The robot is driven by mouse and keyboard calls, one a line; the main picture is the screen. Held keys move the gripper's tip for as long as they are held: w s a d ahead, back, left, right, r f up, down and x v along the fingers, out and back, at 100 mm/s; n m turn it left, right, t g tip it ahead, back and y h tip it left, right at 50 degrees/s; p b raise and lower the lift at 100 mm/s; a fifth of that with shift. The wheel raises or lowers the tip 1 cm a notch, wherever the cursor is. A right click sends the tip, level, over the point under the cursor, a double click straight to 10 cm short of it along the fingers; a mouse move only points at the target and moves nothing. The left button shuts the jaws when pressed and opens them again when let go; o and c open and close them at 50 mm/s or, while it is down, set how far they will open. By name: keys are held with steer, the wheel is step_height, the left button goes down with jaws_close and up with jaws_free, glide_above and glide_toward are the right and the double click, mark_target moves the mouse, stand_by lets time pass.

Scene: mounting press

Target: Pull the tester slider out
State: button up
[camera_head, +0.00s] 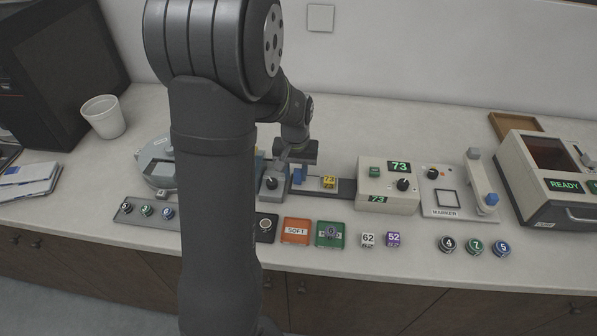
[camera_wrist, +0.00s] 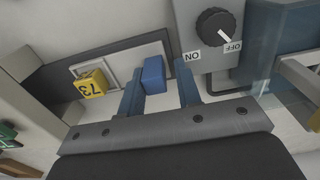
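The slider (camera_head: 346,186) is a grey plate on a dark rail, between a knob box and a beige box. On it are a blue block (camera_head: 298,175) and a yellow cube (camera_head: 329,182) marked 73. The wrist view shows the plate (camera_wrist: 118,66), the blue block (camera_wrist: 153,74) and the cube (camera_wrist: 90,83) close up. My gripper (camera_wrist: 160,85) is open above the plate. In the wrist view the blue block appears between its fingers, nearer the left one; I cannot tell whether they touch. My gripper (camera_head: 297,158) is partly hidden in the head view.
The knob box (camera_head: 270,183) stands left of the slider; its knob (camera_wrist: 215,25) has ON and OFF labels. The beige box (camera_head: 388,186) with 73 displays stands right. Orange (camera_head: 296,241) and green (camera_head: 331,242) trays and loose cubes (camera_head: 380,240) lie in front.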

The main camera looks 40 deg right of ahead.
stand_by(0.4)
step_height(320, 180, up, 8)
steer(key=shift+r, duration=0.1)
stand_by(0.5)
steer(key=shift+s+f, duration=0.1)
steer(key=shift+f, duration=3.95)
steer(key=shift+o, duration=0.2)
